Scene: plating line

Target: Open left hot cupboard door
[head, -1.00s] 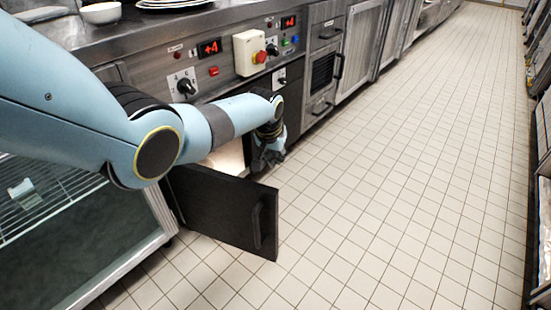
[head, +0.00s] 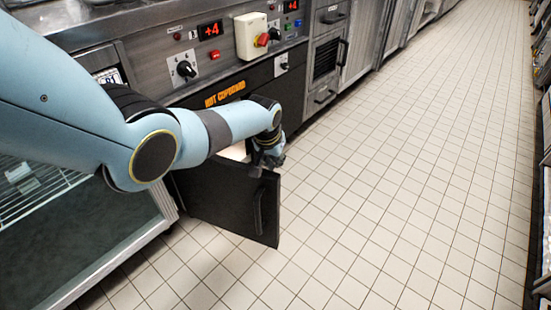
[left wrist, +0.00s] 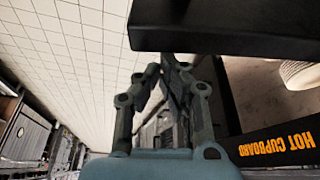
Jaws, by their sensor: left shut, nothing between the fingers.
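The left hot cupboard door (head: 225,205) is a black panel with a bar handle (head: 258,210) on its outer face. It stands swung out from the cupboard front, partly open. My left gripper (head: 270,158) is at the door's top outer corner, on the cupboard side. Its fingers (left wrist: 168,72) are shut and empty in the left wrist view, close beside the dark door edge (left wrist: 230,42). I cannot tell whether they touch it. Part of the opening is hidden by my arm and the door. My right gripper is not in view.
The orange "HOT CUPBOARD" label (head: 225,94) is on the dark strip above the opening. A pale round item (left wrist: 300,75) shows inside the cupboard. A glass-sided cabinet (head: 105,262) stands left of the door. The tiled floor (head: 400,180) to the right is clear.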

